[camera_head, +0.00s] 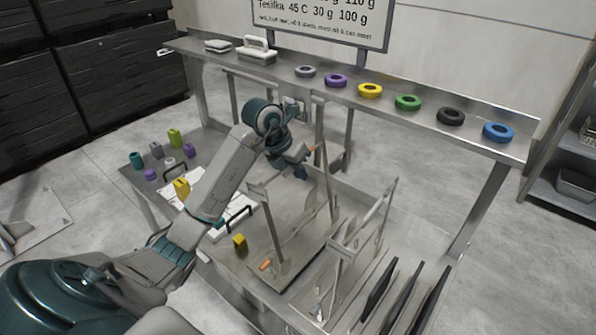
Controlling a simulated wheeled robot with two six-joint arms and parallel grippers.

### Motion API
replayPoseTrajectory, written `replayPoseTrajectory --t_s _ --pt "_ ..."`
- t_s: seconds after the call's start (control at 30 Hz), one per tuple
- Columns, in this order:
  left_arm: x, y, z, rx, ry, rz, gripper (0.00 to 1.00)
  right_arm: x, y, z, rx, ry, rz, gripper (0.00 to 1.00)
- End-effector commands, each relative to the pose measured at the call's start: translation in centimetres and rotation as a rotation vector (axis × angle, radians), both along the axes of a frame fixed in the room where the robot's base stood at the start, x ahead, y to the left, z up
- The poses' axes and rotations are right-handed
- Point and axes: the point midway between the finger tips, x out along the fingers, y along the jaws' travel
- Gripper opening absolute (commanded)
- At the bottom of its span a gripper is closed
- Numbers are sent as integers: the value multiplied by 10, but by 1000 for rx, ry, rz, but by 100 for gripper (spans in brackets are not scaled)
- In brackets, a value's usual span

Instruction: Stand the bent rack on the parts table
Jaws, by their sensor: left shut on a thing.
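My left gripper (302,165) reaches in from the left over the metal parts table (213,262). It is shut at the upper part of a grey metal rack (268,228), beside a small orange piece near the jaws. The rack has tall thin posts and a flat lower part, with another orange piece near its low front end. My wrist hides the grip itself, and I cannot tell whether the rack's foot touches the table. A second grey frame (345,250) stands just to its right. I cannot make out which part is bent. My right gripper is not in view.
Dark plates (402,300) stand upright at the table's right end. A yellow block (240,242), a white sheet (235,215) and several small coloured pieces lie on the left side. Behind, a long steel bench (420,119) carries coloured rings, including a blue ring (498,132).

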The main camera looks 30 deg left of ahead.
Motion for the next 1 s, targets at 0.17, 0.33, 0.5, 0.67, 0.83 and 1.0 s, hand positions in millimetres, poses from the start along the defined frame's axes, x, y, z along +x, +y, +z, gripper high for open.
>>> replayPoseTrajectory --t_s 0.17,0.33,0.5,0.67,0.83,1.0 --pt "1 0 2 0 -4 -1 0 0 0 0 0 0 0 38" --pt "1 0 0 0 -4 0 0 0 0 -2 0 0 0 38" --pt "1 0 -7 0 -4 0 0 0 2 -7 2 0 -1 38" --pt "1 0 -14 0 -4 0 0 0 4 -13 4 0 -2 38" --pt "1 0 -20 0 -4 0 0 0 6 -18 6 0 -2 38" --pt "1 0 -20 0 -5 0 0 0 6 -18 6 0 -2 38"
